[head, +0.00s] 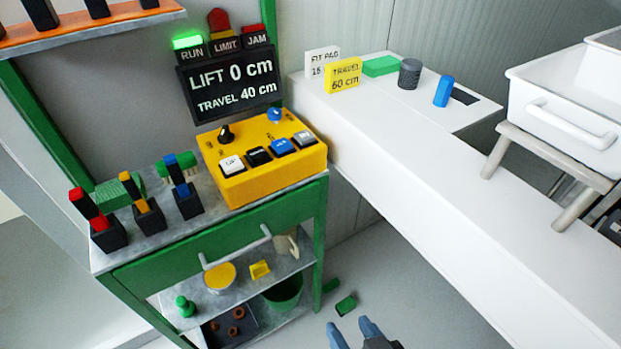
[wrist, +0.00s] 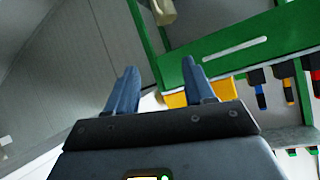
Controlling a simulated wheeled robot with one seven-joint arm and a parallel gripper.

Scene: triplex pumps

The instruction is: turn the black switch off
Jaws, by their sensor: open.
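A yellow control box (head: 275,180) sits on the green cart's top. My gripper (head: 352,330), with blue fingers, is open and empty, low in front of the cart and apart from the box. In the wrist view, my gripper (wrist: 160,72) has its fingers spread, with the yellow box (wrist: 225,88) partly hidden behind them.
Red, yellow and blue levers (head: 143,206) stand left of the box. A display (head: 232,82) reads LIFT 0 cm, TRAVEL 40 cm; its RUN lamp is green. A long white counter (head: 430,180) runs along the right. Cart shelves hold a green bucket (head: 284,293) and small items.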

